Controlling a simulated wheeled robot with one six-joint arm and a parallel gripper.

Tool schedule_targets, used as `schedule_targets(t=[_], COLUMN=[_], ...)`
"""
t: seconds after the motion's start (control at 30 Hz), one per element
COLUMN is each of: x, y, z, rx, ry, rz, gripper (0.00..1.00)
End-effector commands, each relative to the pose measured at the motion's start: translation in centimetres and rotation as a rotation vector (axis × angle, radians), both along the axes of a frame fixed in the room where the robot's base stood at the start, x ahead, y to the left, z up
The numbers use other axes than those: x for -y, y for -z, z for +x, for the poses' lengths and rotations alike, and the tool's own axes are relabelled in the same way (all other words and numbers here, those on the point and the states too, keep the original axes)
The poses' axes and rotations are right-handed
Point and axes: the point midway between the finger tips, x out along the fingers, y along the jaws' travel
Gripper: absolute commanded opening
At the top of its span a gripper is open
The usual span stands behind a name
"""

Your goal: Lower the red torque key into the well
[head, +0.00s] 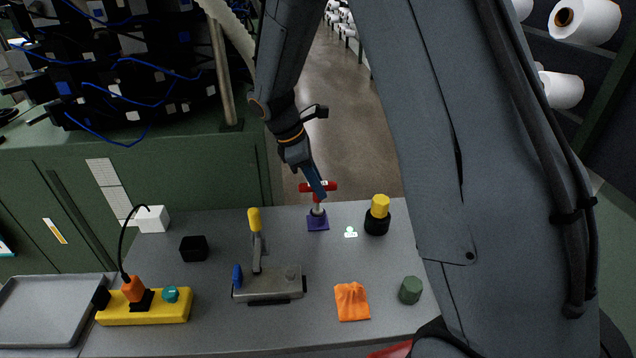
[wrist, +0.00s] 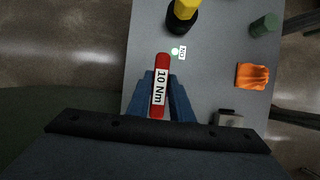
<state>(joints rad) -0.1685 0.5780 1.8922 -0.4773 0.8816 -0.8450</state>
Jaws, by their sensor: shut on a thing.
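The red torque key (head: 331,186) has a red crossbar handle and a pale shaft pointing down, roughly upright. My gripper (head: 318,188) is shut on its handle from above. In the wrist view, the red handle (wrist: 162,62) with a white "10 Nm" label lies between the two blue fingers of my gripper (wrist: 161,97). The shaft's lower end is at a purple block (head: 318,221) on the grey table, which appears to be the well. I cannot tell whether the tip is inside it or just above. The block is hidden in the wrist view.
Right of the block are a small pale spot with a label (head: 350,232) and a yellow-topped black holder (head: 377,218). A toggle clamp (head: 268,284), black box (head: 194,248), orange cloth (head: 351,301) and green cylinder (head: 410,290) stand around it on the table (head: 215,225).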

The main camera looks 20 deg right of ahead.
Motion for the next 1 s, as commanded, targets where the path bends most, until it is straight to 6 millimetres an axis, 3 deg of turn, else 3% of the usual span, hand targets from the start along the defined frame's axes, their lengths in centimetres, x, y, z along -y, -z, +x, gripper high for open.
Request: schedule_targets(t=[1.0], x=[0.00], y=[0.64], z=[0.00], rx=[0.000], ry=[-0.001], rz=[0.000], gripper=[0.00])
